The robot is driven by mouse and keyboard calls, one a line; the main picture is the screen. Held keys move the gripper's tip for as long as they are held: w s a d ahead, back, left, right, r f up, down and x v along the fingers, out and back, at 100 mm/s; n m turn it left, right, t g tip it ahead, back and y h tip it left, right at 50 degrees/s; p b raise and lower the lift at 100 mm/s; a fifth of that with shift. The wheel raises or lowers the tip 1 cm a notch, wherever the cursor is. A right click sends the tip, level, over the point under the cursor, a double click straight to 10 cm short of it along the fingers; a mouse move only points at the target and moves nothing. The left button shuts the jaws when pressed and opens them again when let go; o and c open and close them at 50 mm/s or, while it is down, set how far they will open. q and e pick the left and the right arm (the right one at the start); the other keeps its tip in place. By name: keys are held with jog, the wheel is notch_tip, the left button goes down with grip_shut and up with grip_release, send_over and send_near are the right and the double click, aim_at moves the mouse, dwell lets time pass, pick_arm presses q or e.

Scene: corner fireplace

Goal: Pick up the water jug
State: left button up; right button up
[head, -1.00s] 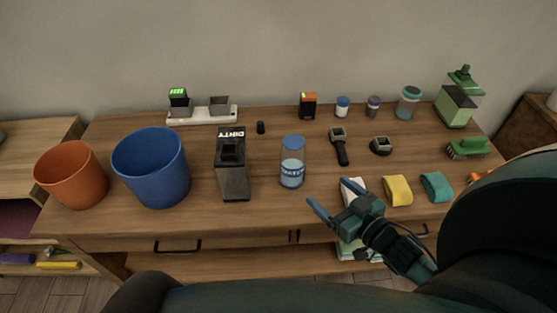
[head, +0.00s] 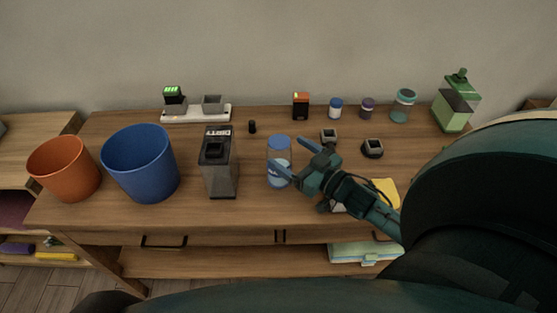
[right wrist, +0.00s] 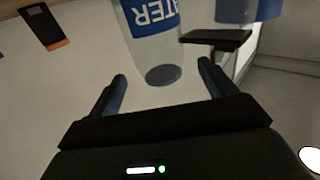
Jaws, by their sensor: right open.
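The water jug (head: 277,150) is a clear upright cylinder with a blue lid and a blue label. It stands on the wooden table (head: 240,215), right of the dark DIRTY container. My right gripper (head: 286,158) is open and empty at the jug's right side, its fingers pointing towards it. One finger overlaps the jug's lower part in the head view; I cannot tell if it touches. In the right wrist view the jug (right wrist: 152,45), with its label upside down, lies ahead between the spread fingers (right wrist: 162,72). My left gripper is not in view.
The DIRTY container (head: 219,175), a blue bin (head: 140,165) and an orange bin (head: 63,168) stand left. Small jars, a charger (head: 196,113) and a green dispenser (head: 455,105) line the back. A yellow cloth (head: 386,188) is partly hidden by my right arm.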

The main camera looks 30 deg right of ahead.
aim_at(273, 142)
jog(key=shift+p+x, duration=0.35)
jog(key=shift+x, duration=2.8)
jog(key=shift+a, duration=0.1)
jog(key=c, duration=1.5)
jog(key=shift+r, duration=0.1)
